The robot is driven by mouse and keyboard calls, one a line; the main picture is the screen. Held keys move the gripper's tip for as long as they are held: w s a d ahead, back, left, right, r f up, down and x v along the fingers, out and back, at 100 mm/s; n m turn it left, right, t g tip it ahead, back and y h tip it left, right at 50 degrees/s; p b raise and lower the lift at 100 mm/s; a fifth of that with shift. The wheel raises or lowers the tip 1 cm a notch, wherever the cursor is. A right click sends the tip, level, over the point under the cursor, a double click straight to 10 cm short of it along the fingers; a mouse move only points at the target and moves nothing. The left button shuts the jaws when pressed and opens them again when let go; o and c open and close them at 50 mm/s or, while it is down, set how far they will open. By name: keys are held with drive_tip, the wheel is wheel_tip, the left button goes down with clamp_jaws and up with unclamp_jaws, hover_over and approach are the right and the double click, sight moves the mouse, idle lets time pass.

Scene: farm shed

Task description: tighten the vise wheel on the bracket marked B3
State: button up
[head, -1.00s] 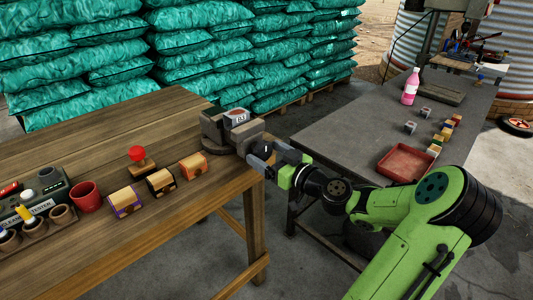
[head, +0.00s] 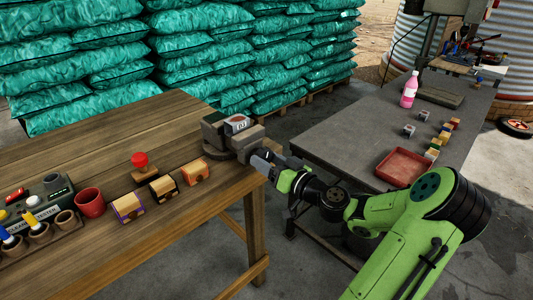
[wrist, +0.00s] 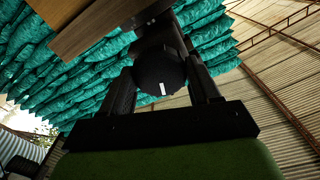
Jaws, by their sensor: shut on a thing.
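The grey vise (head: 214,136) stands on the right end of the wooden bench. A bracket with a white label (head: 237,124) sits in its jaws; the label is small and may read B3. My gripper (head: 262,162) is at the vise's near right side, shut on the vise wheel. In the wrist view the dark round wheel (wrist: 160,72), with a white mark on it, lies between the two fingers of my gripper (wrist: 162,88). In the head view the wheel is mostly hidden by the gripper.
A grey table (head: 355,130) at right bears a red tray (head: 404,167), small blocks and a pink bottle (head: 409,90).

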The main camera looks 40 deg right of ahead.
drive_tip(key=m+p, duration=0.1)
drive_tip(key=m, duration=0.1)
drive_tip(key=r+m+p, duration=0.1)
drive_tip(key=m+p, duration=0.1)
drive_tip(key=m, duration=0.1)
drive_tip(key=m+p, duration=0.7)
drive_tip(key=m, duration=0.1)
drive_tip(key=shift+f+m+p, duration=0.1)
drive_tip(key=shift+m+p, duration=0.2)
drive_tip(key=m+p, duration=0.3)
drive_tip(key=shift+m, duration=0.4)
drive_tip(key=m+p, duration=0.5)
drive_tip(key=m, duration=0.1)
drive_tip(key=shift+f+m, duration=0.15)
drive_tip(key=shift+m, duration=0.25)
drive_tip(key=shift+f+m, duration=0.15)
drive_tip(key=shift+m, duration=0.65)
drive_tip(key=shift+f+m, duration=0.25)
drive_tip(key=shift+m, duration=0.05)
drive_tip(key=o, duration=1.2)
drive_tip(key=shift+s, duration=0.15)
drive_tip(key=shift+c, duration=0.2)
drive_tip(key=shift+r, duration=0.15)
